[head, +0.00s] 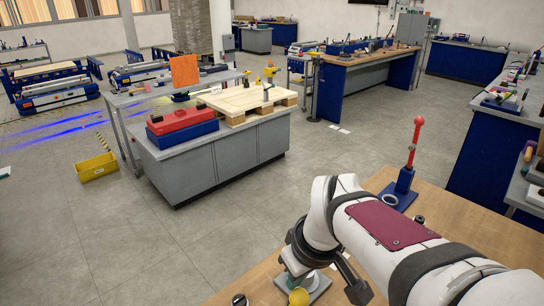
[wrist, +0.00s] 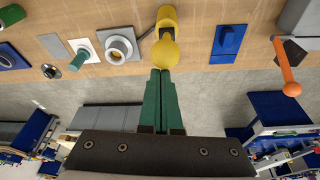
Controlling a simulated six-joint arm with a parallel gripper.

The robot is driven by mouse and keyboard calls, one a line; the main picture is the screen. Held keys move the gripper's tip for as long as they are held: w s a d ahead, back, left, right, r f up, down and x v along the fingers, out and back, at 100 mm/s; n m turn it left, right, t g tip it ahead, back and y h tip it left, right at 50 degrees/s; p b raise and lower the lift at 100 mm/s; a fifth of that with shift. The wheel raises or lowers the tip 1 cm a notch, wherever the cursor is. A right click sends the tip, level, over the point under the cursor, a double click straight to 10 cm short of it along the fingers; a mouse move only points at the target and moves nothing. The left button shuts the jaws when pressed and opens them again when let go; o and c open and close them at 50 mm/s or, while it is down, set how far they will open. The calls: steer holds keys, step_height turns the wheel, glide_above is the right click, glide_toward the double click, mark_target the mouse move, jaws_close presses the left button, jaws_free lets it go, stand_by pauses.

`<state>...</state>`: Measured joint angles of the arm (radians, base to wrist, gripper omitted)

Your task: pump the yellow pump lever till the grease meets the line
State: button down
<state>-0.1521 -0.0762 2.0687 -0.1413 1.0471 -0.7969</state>
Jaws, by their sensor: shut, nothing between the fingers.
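The yellow pump lever (wrist: 166,24) shows at the top middle of the wrist view, with a rounded yellow end pointing toward my gripper. My gripper (wrist: 160,72) has green fingers, shut together and empty. Its tips lie right at the edge of the rounded yellow end; I cannot tell whether they touch it. In the head view a yellow round part (head: 299,297) shows at the bottom edge, below my wrist; I cannot tell whether it is the same lever. I cannot make out the grease or its line in either view.
The wooden bench carries a grey block with a round socket (wrist: 120,45), a plate with a green peg (wrist: 80,58), a blue plate (wrist: 229,39) and an orange lever (wrist: 288,70). A red-knobbed lever (head: 412,150) stands upright on the bench behind my arm. Floor shows beyond the bench edge.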

steer(key=shift+s+d+f, duration=0.3)
steer(key=shift+s+d, duration=0.3)
steer(key=shift+s, duration=0.05)
steer(key=shift+s+d+f, duration=0.25)
steer(key=shift+s+d, duration=0.35)
steer(key=shift+d, duration=0.05)
steer(key=shift+s+d+f, duration=0.3)
steer(key=shift+s+d, duration=0.3)
steer(key=shift+s, duration=0.05)
steer(key=w+a+r, duration=0.1)
steer(key=w+r, duration=0.2)
steer(key=r, duration=0.1)
steer(key=s+d+r, duration=0.5)
steer(key=s, duration=0.1)
steer(key=s+a+f+m+g, duration=0.3)
steer(key=s+f+m, duration=0.8)
steer(key=s+m, duration=0.1)
steer(key=shift+s+a+f, duration=0.15)
steer(key=shift+s+a, duration=0.2)
steer(key=shift+s, duration=0.05)
